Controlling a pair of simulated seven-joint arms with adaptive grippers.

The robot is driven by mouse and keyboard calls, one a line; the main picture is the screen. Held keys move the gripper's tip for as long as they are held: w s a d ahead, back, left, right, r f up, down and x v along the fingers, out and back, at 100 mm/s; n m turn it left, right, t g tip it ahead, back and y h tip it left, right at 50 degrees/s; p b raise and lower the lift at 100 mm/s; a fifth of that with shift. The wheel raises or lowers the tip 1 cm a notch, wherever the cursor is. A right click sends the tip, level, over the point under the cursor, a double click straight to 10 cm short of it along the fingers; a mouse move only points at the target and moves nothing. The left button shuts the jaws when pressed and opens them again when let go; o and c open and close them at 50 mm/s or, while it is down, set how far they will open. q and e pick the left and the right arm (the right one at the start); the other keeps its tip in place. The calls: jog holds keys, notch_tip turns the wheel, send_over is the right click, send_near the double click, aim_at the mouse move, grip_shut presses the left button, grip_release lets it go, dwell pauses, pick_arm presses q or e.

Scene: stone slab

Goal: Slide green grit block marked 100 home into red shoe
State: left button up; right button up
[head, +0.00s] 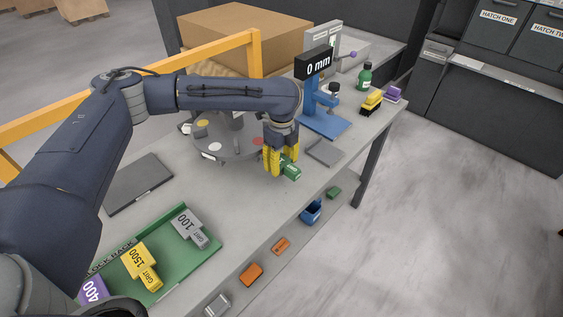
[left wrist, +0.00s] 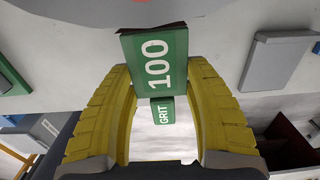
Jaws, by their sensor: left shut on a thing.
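The green grit block marked 100 (head: 291,170) is in the yellow fingers of my left gripper (head: 281,163), beside the near right rim of the grey round table (head: 228,158). In the left wrist view the block (left wrist: 158,58) shows "100" and "GRIT" between the two fingers, its far end close to the disc's edge. A red patch (head: 258,141) on the disc lies just left of the fingers; I cannot tell whether it is the red shoe. A thin reddish edge shows beyond the block in the left wrist view. My right gripper is not in view.
A green rack (head: 205,257) holds grey 100, yellow 1500 and purple 400 blocks at the lower left. A blue gauge stand (head: 325,122) with a "0 mm" display and a grey plate (head: 325,152) stand to the right. The slab between rack and disc is clear.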

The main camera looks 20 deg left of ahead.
pick_arm(q)
jog(key=shift+w+a, duration=0.35)
jog(key=shift+a, duration=0.3)
jog(key=shift+w+a, duration=0.3)
jog(key=shift+a, duration=0.35)
jog(key=shift+w+a, duration=0.35)
jog(key=shift+a, duration=0.3)
dwell(1.2)
jog(key=shift+d, duration=0.15)
jog(key=shift+s+d+r, duration=0.1)
jog(key=shift+s+d, duration=0.35)
jog(key=shift+d, duration=0.4)
jog(key=shift+s+d+r, duration=0.1)
jog(key=shift+s+d, duration=0.35)
jog(key=shift+d, duration=0.35)
jog(key=shift+f, duration=0.2)
dwell(0.8)
jog(key=shift+w+a, duration=0.4)
jog(key=shift+a, duration=0.4)
dwell(1.2)
